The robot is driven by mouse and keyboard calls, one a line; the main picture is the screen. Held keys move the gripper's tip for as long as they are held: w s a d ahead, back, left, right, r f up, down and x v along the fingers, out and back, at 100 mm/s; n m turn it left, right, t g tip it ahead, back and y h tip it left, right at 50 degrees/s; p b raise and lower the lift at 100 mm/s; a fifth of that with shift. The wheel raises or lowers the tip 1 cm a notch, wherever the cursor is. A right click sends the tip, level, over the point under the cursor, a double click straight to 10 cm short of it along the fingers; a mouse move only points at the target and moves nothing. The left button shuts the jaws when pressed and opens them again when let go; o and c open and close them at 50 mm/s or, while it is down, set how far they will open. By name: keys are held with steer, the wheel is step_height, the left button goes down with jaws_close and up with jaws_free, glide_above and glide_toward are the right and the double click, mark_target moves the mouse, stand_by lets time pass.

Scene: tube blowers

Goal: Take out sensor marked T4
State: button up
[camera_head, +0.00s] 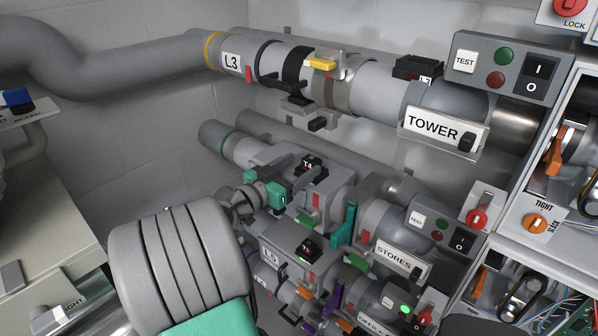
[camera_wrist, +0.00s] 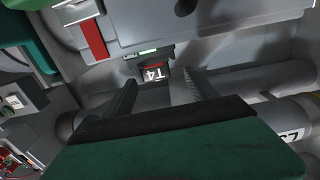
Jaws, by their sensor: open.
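The T4 sensor (camera_head: 308,167) is a small black block with a white T4 label, on top of a grey pipe housing at the centre of the head view. In the wrist view the T4 sensor (camera_wrist: 157,71) appears upside down at upper centre, with a red stripe beside its label. My gripper (camera_wrist: 162,84) is open in the wrist view. Its two dark fingers point toward the sensor, one toward each side of it, with nothing held between them. Whether they touch the sensor cannot be told. I cannot make out the fingers in the head view.
A similar black sensor (camera_head: 306,249) sits on the lower L5 housing. A teal handle (camera_head: 344,228) stands right of the T4 housing. The L3 pipe (camera_head: 375,85) with its TOWER sign (camera_head: 440,128) runs above. The STORES control box (camera_head: 440,228) is at right.

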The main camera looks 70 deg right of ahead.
steer(key=p+x, duration=0.1)
steer(key=x, duration=0.1)
steer(key=p+x, duration=0.1)
steer(key=x, duration=0.2)
steer(key=p+x, duration=0.1)
steer(key=x, duration=0.1)
steer(key=shift+s+d, duration=0.25)
steer(key=shift+s, duration=0.15)
steer(key=shift+a, duration=0.1)
steer(key=shift+c, duration=0.2)
steer(key=c, duration=1.4)
jaws_close()
steer(key=shift+r, duration=0.2)
